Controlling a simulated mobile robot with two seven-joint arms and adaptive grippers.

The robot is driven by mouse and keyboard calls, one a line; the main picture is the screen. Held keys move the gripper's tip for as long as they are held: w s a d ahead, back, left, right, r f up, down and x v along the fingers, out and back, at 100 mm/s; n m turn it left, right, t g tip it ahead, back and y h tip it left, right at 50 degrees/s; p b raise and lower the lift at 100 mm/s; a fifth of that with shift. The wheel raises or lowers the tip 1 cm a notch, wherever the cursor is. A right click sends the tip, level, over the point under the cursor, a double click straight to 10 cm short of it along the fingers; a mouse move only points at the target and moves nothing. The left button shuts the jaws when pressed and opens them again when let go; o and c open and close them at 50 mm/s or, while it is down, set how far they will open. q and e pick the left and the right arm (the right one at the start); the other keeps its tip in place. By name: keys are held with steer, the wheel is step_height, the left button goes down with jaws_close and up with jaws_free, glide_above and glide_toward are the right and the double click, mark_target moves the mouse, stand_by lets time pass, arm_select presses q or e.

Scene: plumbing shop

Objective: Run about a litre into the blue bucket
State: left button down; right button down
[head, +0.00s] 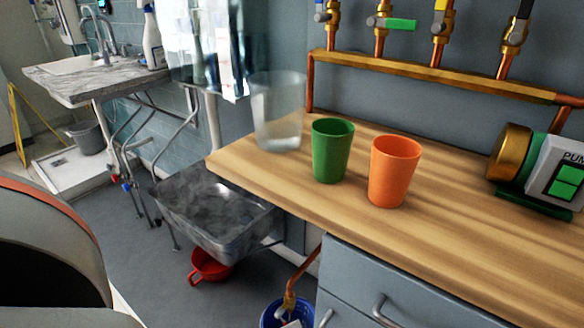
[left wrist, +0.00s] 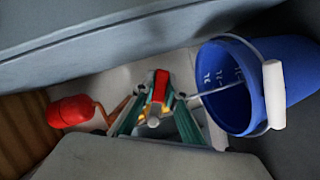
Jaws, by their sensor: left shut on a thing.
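The blue bucket (left wrist: 274,90) is large in the left wrist view, with a bail handle, a white grip and pale level marks on its inside wall. In the head view only part of the bucket (head: 272,314) shows at the bottom edge, below a copper pipe's tap (head: 289,299). My left gripper (left wrist: 157,97) has teal fingers closed around the tap's red handle (left wrist: 160,86), beside the bucket's mouth. A thin pale line, which looks like running water, reaches from the tap into the bucket. The water level cannot be made out. My right gripper is not in view.
A wooden counter (head: 460,225) holds a clear cup (head: 277,110), a green cup (head: 332,150), an orange cup (head: 395,171) and a pump (head: 545,170). A metal sink (head: 215,212) and a red container (head: 208,267) are left of the bucket. A red object (left wrist: 68,110) is left of my gripper.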

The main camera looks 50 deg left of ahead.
arm_select(q)
steer(key=shift+f, duration=0.1)
steer(key=c, duration=2)
jaws_free()
steer(key=v, duration=1.2)
